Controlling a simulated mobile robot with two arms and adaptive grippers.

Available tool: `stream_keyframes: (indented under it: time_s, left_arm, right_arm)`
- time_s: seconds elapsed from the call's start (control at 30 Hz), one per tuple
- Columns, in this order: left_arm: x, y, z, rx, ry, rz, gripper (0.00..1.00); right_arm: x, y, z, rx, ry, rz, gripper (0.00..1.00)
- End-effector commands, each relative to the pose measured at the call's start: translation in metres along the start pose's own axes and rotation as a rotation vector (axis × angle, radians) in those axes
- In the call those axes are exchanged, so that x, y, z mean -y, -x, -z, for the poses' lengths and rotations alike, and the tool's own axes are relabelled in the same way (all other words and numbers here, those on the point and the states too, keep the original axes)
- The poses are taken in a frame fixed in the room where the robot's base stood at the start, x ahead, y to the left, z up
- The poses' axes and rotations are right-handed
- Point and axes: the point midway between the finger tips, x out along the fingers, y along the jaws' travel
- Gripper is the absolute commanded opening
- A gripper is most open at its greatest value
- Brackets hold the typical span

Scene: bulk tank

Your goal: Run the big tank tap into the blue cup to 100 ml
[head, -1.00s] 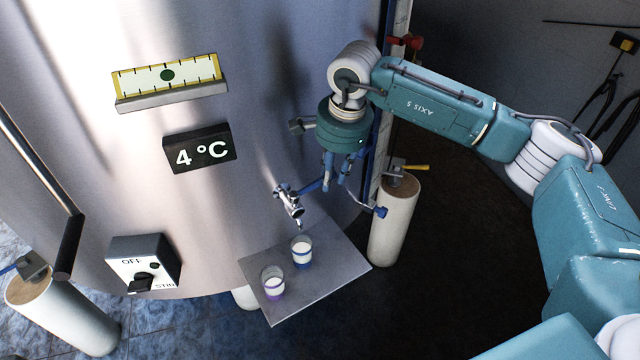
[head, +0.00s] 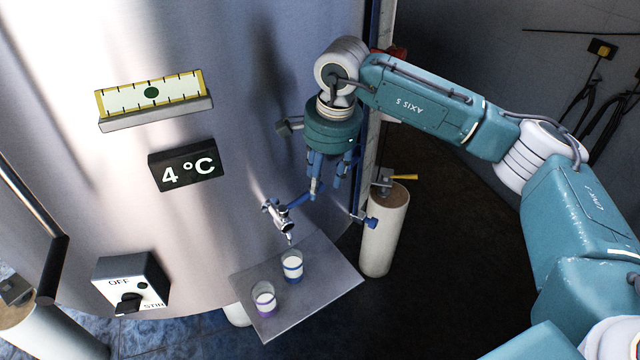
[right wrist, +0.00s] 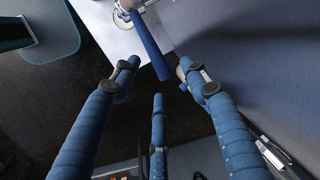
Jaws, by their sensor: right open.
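The big tank tap (head: 280,216) is a chrome tap low on the steel tank, with a blue lever sticking out to the right. The blue cup (head: 292,270) is clear with a blue band and stands upright on the shelf under the spout, with white inside. I cannot make out its level or a stream. My right gripper (head: 322,188) is open, its blue fingers pointing down beside the lever's outer end. In the right wrist view the lever (right wrist: 150,48) lies beyond the spread fingers, with nothing held. My left gripper is not in view.
A purple-banded cup (head: 263,300) stands left of the blue one on the grey shelf (head: 335,278). A stir switch box (head: 131,284), a 4 °C display (head: 186,166) and a level gauge (head: 154,97) are on the tank (head: 230,130). A white tank leg (head: 384,235) stands at right.

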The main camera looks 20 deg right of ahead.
Motion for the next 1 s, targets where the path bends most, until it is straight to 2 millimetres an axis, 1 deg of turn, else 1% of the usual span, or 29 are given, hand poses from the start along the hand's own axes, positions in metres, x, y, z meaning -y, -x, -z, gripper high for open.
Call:
stream_keyframes:
  time_s: [0.03, 0.2, 0.3, 0.4, 0.5, 0.6, 1.0]
  left_arm:
    - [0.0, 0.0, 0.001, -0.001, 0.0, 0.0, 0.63]
    - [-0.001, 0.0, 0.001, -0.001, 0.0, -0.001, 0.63]
    - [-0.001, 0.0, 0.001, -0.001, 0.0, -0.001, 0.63]
    - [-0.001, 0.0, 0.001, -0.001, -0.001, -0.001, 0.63]
    - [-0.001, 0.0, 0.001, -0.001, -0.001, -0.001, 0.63]
    - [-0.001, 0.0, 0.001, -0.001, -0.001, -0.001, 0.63]
    - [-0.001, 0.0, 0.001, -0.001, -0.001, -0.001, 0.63]
  right_arm:
    - [0.002, 0.012, 0.0, -0.001, 0.0, 0.006, 0.45]
    - [0.002, 0.049, 0.001, -0.001, -0.001, 0.005, 0.45]
    - [0.002, 0.067, 0.001, -0.001, -0.001, 0.005, 0.45]
    - [0.001, 0.08, 0.001, 0.0, -0.001, 0.003, 0.45]
    - [0.002, 0.088, 0.001, 0.0, -0.001, 0.003, 0.45]
    - [0.001, 0.091, 0.001, -0.001, -0.001, 0.002, 0.45]
    - [0.001, 0.091, 0.001, 0.0, -0.001, 0.001, 0.45]
